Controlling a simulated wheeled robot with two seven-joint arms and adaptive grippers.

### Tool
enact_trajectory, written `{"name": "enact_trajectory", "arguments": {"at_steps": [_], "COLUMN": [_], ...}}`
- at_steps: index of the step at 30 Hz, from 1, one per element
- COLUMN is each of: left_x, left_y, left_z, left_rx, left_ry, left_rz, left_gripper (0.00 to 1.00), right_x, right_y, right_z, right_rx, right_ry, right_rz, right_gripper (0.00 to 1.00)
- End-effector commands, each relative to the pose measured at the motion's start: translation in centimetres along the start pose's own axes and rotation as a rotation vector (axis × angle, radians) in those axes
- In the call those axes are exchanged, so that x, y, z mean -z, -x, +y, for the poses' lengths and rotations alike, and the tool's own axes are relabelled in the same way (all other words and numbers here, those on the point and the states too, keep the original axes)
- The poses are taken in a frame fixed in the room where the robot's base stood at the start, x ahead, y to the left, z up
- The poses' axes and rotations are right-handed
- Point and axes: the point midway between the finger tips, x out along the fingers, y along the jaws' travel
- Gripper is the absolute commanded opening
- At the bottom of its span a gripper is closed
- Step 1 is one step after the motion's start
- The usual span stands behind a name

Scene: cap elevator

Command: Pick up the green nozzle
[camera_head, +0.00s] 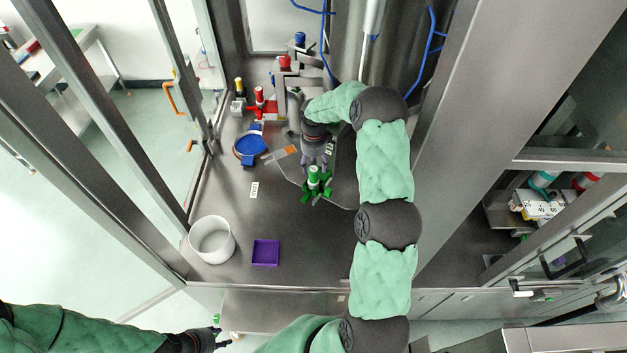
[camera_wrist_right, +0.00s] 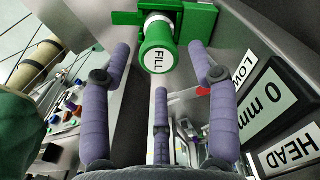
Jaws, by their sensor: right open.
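A white pot (camera_head: 212,240) and a purple tray (camera_head: 265,253) stand at the worktop's front. A blue round part (camera_head: 250,149) and a red valve piece (camera_head: 261,106) lie farther back left. Steel posts frame the sides. My right arm covers the worktop's right part.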

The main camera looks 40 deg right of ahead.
Motion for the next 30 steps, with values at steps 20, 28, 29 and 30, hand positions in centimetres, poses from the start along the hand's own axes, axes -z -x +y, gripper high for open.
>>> {"name": "enact_trajectory", "arguments": {"at_steps": [20, 28, 29, 30], "left_x": [0.0, 0.0, 0.0, 0.0], "left_y": [-0.7, -0.6, -0.6, -0.6], "left_z": [-0.2, -0.2, -0.2, -0.2], "left_rx": [0.0, 0.0, 0.0, 0.0], "left_ry": [0.0, 0.0, 0.0, 0.0], "left_rz": [0.0, 0.0, 0.0, 0.0], "left_gripper": [0.4, 0.4, 0.4, 0.4], "right_x": [0.1, 0.1, 0.1, 0.1], "right_y": [-6.7, -6.6, -6.6, -6.6], "right_z": [0.1, 0.1, 0.1, 0.1], "right_rx": [0.001, 0.001, 0.001, 0.001], "right_ry": [0.001, 0.001, 0.001, 0.001], "right_rz": [0.0, 0.0, 0.0, 0.0], "right_gripper": [0.6, 0.37, 0.29, 0.18]}}
